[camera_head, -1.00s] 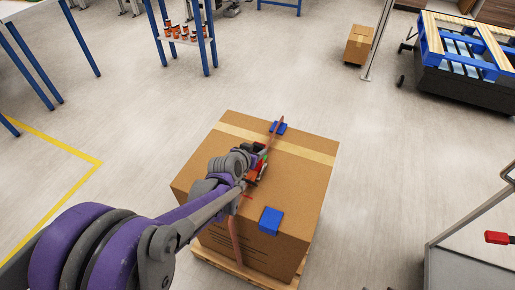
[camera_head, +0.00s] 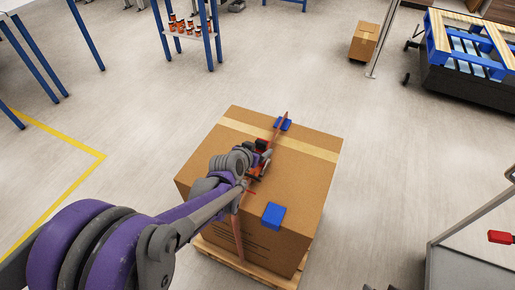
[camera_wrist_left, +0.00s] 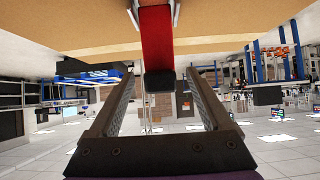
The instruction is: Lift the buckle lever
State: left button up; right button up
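A large cardboard box (camera_head: 290,180) stands in the middle of the head view. A red strap (camera_head: 236,236) runs over its top and down its front, with blue corner guards (camera_head: 273,216) at its edges. The buckle (camera_head: 261,158) sits on the box top, partly hidden by my left gripper (camera_head: 256,170). In the left wrist view, my left gripper (camera_wrist_left: 157,60) has its fingers apart. A red strip with a dark end, apparently the buckle lever (camera_wrist_left: 156,40), lies between them. I cannot tell whether the fingers touch it. My right gripper is not in view.
The box stands on a wooden pallet (camera_head: 245,265). A grey cart with a red handle grip (camera_head: 501,237) is at the right. A small box (camera_head: 364,41), a blue-framed shelf (camera_head: 187,30) and stacked blue pallets (camera_head: 470,45) stand farther back. The floor around the box is clear.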

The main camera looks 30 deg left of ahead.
pick_arm(q)
jog(key=shift+r, duration=0.1)
jog(key=p+v, duration=0.2)
jog(key=v, duration=0.8)
jog(key=shift+s+r, duration=0.2)
jog(key=shift+s, duration=0.1)
jog(key=shift+d, duration=0.15)
jog(key=s+d+g+p, duration=0.2)
jog(key=s+d, duration=0.2)
jog(key=s, duration=0.3)
jog(key=s+d+g+p, duration=0.2)
jog(key=s+d, duration=0.3)
jog(key=s, duration=0.3)
jog(key=shift+r+m+g+h, duration=0.3)
jog(key=shift+r+g, duration=0.05)
jog(key=shift+g, duration=0.45)
